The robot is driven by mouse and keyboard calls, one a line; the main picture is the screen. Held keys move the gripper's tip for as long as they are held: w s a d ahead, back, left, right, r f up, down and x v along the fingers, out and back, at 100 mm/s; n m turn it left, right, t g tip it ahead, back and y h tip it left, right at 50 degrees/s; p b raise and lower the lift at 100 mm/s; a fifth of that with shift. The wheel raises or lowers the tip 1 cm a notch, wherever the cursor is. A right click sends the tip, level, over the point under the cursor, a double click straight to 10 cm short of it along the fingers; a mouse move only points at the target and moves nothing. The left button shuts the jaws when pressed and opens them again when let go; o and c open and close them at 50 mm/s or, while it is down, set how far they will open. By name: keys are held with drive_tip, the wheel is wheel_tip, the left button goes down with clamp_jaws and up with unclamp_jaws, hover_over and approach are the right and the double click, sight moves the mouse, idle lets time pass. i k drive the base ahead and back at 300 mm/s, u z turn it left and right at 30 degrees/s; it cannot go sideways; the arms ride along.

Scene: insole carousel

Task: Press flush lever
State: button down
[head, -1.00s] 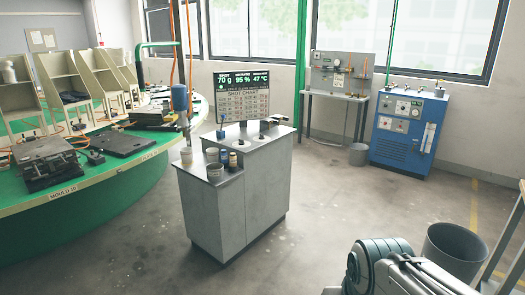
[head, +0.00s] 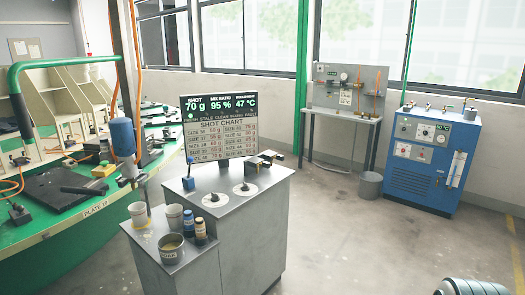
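A grey metering cabinet (head: 240,240) stands in the middle of the head view. My gripper is out of view; only a piece of my arm shows at the bottom right, well apart from the cabinet.
A display (head: 220,125) stands behind the knobs. Cups and bottles (head: 199,231) sit on the lower shelf. The green carousel (head: 70,222) borders the left side. A blue machine (head: 432,158) and a bin (head: 370,185) stand at the back right. The floor right of the cabinet is clear.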

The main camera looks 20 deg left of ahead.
sight(190, 159)
drive_tip(key=u, duration=0.25)
drive_tip(key=i, duration=1.75)
drive_tip(key=u, duration=1.35)
drive_tip(key=i, duration=1.2)
drive_tip(key=u, duration=0.65)
